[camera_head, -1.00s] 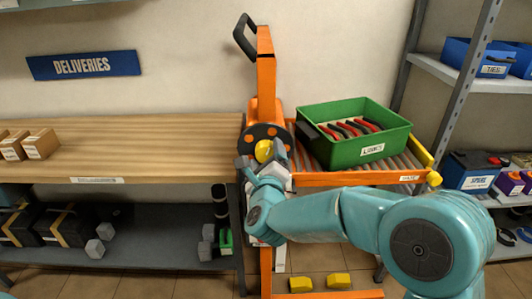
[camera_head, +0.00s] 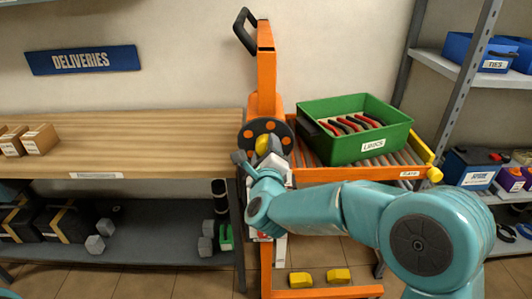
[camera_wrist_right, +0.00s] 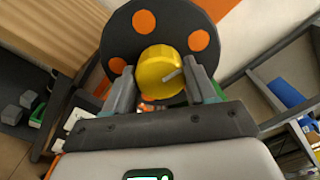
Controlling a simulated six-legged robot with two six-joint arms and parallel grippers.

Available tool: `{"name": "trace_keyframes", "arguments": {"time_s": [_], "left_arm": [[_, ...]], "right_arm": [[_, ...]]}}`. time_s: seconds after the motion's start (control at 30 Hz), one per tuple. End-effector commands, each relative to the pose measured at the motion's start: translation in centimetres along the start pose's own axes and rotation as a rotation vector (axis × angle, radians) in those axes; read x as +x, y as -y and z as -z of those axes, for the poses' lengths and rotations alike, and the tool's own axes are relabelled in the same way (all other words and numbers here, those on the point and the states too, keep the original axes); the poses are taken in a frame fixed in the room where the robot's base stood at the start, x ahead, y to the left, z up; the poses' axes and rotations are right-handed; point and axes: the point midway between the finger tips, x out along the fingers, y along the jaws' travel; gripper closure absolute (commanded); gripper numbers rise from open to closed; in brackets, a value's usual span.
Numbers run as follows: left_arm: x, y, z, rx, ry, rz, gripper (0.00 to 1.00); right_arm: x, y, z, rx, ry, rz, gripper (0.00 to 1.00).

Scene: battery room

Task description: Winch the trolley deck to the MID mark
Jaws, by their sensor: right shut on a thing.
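The orange trolley (camera_head: 266,75) stands between the bench and the rack. Its winch is a dark disc with orange spots (camera_head: 284,131) and a yellow knob (camera_head: 262,145). My right gripper (camera_head: 259,157) is shut on this knob. In the right wrist view the yellow knob (camera_wrist_right: 158,72) sits between the two grey fingers (camera_wrist_right: 162,88), in front of the disc (camera_wrist_right: 122,32). The trolley deck (camera_head: 345,173) has rollers and an orange front edge with a small label. The label's text is too small to read surely. I cannot make out a MID mark. My left gripper is out of view.
The wooden bench (camera_head: 130,140) is close on the left. A grey rack (camera_head: 473,95) with blue bins stands on the right. Two yellow blocks (camera_head: 300,279) lie low on the trolley base.

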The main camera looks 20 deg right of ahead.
Motion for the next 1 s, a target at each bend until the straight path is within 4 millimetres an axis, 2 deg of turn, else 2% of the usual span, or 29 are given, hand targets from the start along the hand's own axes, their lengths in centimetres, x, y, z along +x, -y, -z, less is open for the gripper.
{"name": "trace_keyframes", "arguments": {"time_s": [0.4, 1.0], "left_arm": [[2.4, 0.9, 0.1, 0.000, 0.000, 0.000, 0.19], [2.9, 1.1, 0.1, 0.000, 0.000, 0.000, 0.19]], "right_arm": [[0.0, -0.2, 0.1, -0.352, 0.001, 0.002, 0.74], [0.0, -0.1, 0.0, -0.924, 0.001, -0.001, 0.74]]}}
